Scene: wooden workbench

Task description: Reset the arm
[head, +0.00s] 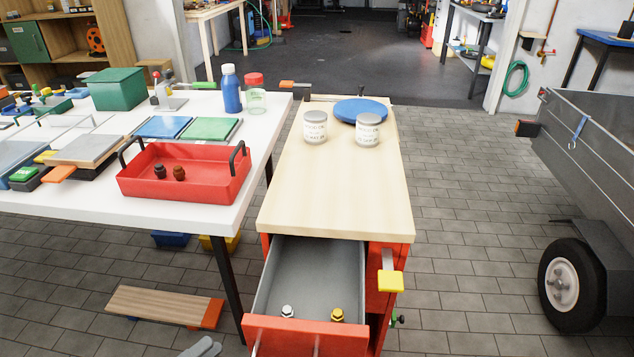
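A small grey part of my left gripper (201,347) shows at the bottom edge of the head view, left of the drawer. The rest of it is cut off by the frame, so I cannot tell whether it is open or shut. It appears apart from the drawer and the plank. My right gripper is not in view.
The wooden workbench (335,195) has its grey drawer (308,285) pulled out, with a silver and a gold fitting inside. Two cans and a blue disc stand on the bench top. A white table (85,215) with a red tray (190,188) is at left. A plank (160,304) lies low at left. A trailer (592,160) is at right.

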